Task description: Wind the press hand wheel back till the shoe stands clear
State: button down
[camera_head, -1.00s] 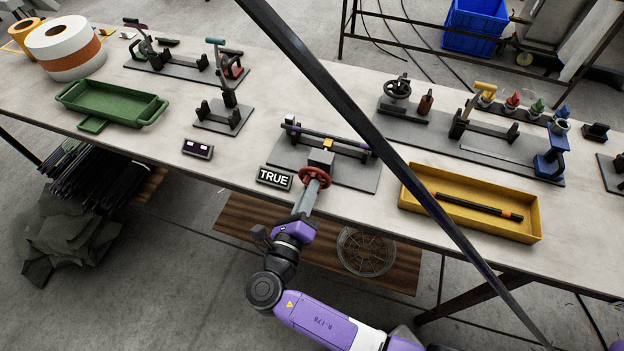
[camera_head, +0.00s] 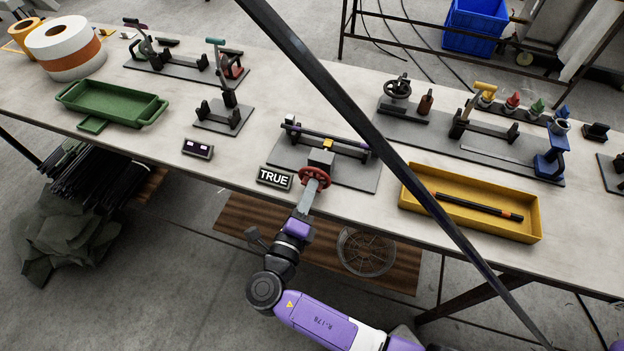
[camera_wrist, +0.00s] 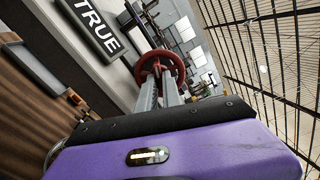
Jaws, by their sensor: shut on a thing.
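The red press hand wheel (camera_head: 314,174) is at the front of the press (camera_head: 321,158), near the bench's front edge beside the TRUE sign (camera_head: 274,177). My gripper (camera_head: 318,183) reaches it from the front and is shut on the wheel. In the wrist view the fingers meet the red wheel (camera_wrist: 160,68) at its lower part. A dark rod (camera_head: 345,148) lies across the supports behind the press, with a small yellow block (camera_head: 328,143) in front of it. I cannot tell from here whether the shoe touches the rod.
A yellow tray (camera_head: 415,200) with a dark rod stands to the right. A green tray (camera_head: 80,95) and a small two-lamp box (camera_head: 198,149) are to the left. A dark diagonal bar (camera_head: 400,168) crosses the head view.

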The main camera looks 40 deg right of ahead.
jog(key=shift+n, duration=1)
jog(key=c, duration=1.4)
grip_release()
jog(key=shift+c, duration=0.2)
jog(key=b+v, duration=0.1)
jog(key=v, duration=0.6)
jog(key=shift+s+a, duration=0.25)
jog(key=shift+a, duration=0.05)
jog(key=shift+c, duration=0.5)
